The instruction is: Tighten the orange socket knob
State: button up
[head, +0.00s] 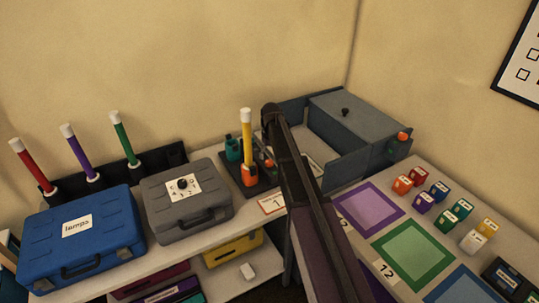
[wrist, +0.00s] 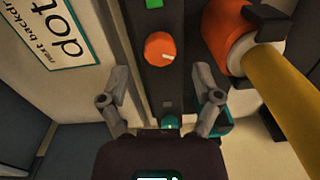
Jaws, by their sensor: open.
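An orange round knob (wrist: 160,49) with a white mark sits on a dark narrow panel in the wrist view. My gripper (wrist: 162,76) is open, with one finger on each side below the knob in the picture; I see no contact. An orange socket (wrist: 224,32) stands to the right of the knob, with a yellow rod (wrist: 285,95) in its pale collar. In the head view, the yellow rod (head: 247,133) stands upright in the orange socket (head: 249,175) on a dark base. My arm hides my gripper there.
A teal socket (head: 232,149) stands behind the orange one. A grey case (head: 205,215) and blue case (head: 110,240) lie left. An open-fronted grey box (head: 360,115) stands right, with another orange knob (head: 402,136). A printed sign (wrist: 60,30) is left of the panel.

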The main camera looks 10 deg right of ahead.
aim_at(271, 161)
notch_tip(271, 161, up, 10)
jog(key=p, duration=0.9)
jog(key=shift+d+r+p, duration=0.2)
jog(key=shift+p, duration=0.15)
jog(key=s+m, duration=0.2)
jog(key=s, duration=2.7)
jog(key=shift+a+m, duration=0.4)
jog(key=shift+a, duration=0.05)
